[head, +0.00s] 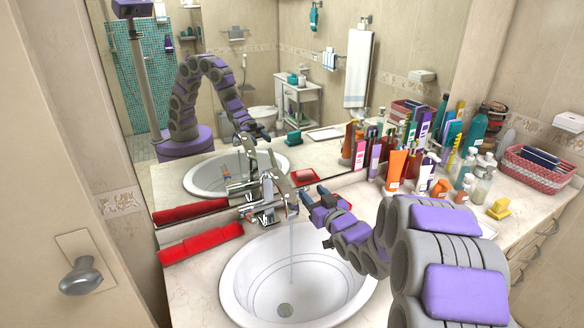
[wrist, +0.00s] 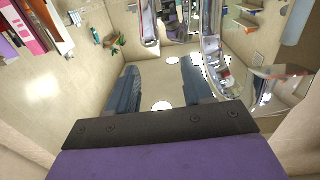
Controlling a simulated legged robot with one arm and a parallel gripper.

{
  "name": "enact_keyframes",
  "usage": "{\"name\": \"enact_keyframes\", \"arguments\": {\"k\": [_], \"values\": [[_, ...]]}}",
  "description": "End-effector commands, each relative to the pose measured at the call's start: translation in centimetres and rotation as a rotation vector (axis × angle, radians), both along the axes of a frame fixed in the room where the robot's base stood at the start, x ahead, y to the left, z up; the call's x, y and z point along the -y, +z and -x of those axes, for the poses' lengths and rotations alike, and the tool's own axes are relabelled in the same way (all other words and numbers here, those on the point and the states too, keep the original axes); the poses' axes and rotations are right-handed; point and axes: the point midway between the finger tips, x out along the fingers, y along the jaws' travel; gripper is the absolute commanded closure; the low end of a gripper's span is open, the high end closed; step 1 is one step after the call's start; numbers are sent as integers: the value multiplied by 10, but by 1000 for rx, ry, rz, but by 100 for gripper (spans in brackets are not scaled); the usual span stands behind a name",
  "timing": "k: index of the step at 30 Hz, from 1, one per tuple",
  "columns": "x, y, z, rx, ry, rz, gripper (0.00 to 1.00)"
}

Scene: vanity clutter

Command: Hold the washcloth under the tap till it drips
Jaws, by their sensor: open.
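A long red folded cloth (head: 201,243), which looks like the washcloth, lies on the counter left of the basin. The chrome tap (head: 262,205) stands behind the white basin (head: 231,285). A thin stream of water (head: 291,250) falls from its spout into the basin. My gripper (head: 311,192) is just right of the spout, above the basin's back rim, away from the red cloth. In the wrist view my gripper (wrist: 160,82) shows its two fingers apart with nothing between them. Shiny chrome (wrist: 245,90) shows close on the right there. The cloth is not recognisable in the wrist view.
Several bottles and tubes, including an orange tube (head: 396,168), crowd the counter right of the tap. A pink woven basket (head: 540,168) and a yellow item (head: 499,208) sit farther right. The large mirror (head: 270,60) behind reflects the arm, tap and basin.

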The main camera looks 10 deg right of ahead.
Motion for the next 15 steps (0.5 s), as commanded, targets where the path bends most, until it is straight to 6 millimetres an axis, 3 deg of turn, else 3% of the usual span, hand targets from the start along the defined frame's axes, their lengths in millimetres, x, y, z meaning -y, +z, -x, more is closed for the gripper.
{"name": "enact_keyframes", "arguments": {"k": [15], "values": [[12,-5,31,-3,-2,0,49]]}}
